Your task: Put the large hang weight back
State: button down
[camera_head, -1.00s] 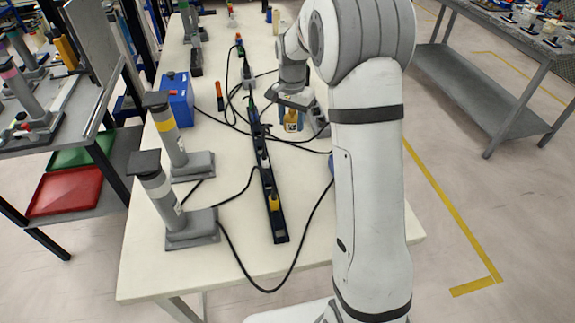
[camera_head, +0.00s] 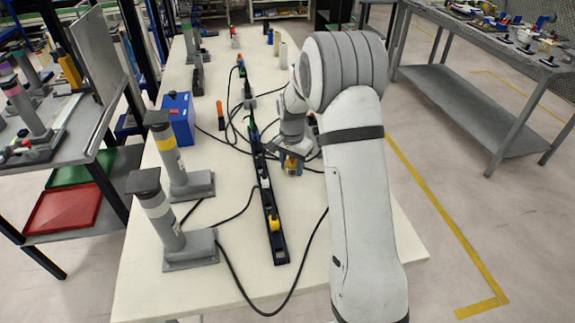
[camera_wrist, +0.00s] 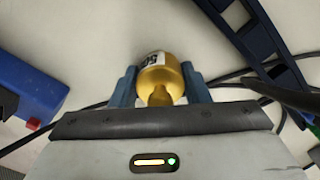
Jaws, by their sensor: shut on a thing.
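The large hang weight (camera_wrist: 158,80) is a gold, bottle-shaped piece with a white label bearing dark print. In the wrist view it sits between the two blue fingers of my gripper (camera_wrist: 160,84), which are shut on it.
Two grey posts on bases (camera_head: 190,253) (camera_head: 190,187) and a blue box (camera_head: 178,120) stand on the left. Small cylinders (camera_head: 282,55) stand at the far end. The near right tabletop is mostly clear.

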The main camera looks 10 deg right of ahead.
jog(key=c, duration=0.8)
grip_release()
jog(key=shift+f, duration=0.1)
notch_tip(320, 180, up, 11)
jog(key=shift+r, duration=0.1)
jog(key=shift+s+r, duration=0.2)
jog(key=shift+r, duration=0.5)
jog(key=s+r+n+t, duration=0.1)
jog(key=s+r+n, duration=0.4)
jog(key=s, duration=1)
jog(key=s+a+n+t, duration=0.1)
jog(key=s+n, duration=0.3)
jog(key=s, duration=1.1)
jog(key=shift+a+f, duration=0.15)
jog(key=shift+f, duration=0.05)
